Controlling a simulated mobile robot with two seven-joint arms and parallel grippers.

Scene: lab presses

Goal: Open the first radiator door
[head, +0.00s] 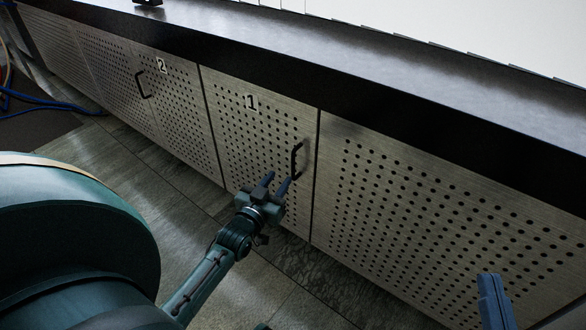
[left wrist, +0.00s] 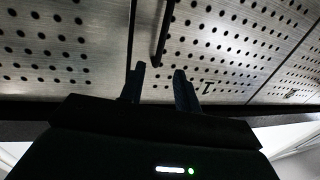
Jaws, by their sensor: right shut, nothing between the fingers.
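The first radiator door (head: 262,135) is a perforated grey panel marked "1", flush with its neighbours. Its black bar handle (head: 297,160) is near its right edge. My left gripper (head: 277,181) is open and empty, just below and left of the handle in the head view. In the left wrist view the handle (left wrist: 162,35) lies ahead of the open fingers (left wrist: 160,82), lined up with the gap between them and not gripped. My right gripper (head: 495,300) is partly in view at the lower right, shut and away from the door.
A dark ledge (head: 290,85) runs above the panels. Door "2" (head: 180,115), with its own handle (head: 142,84), is to the left. Another perforated panel (head: 430,215) is to the right. Blue cables (head: 45,103) lie at the far left. The floor (head: 130,165) before the doors is clear.

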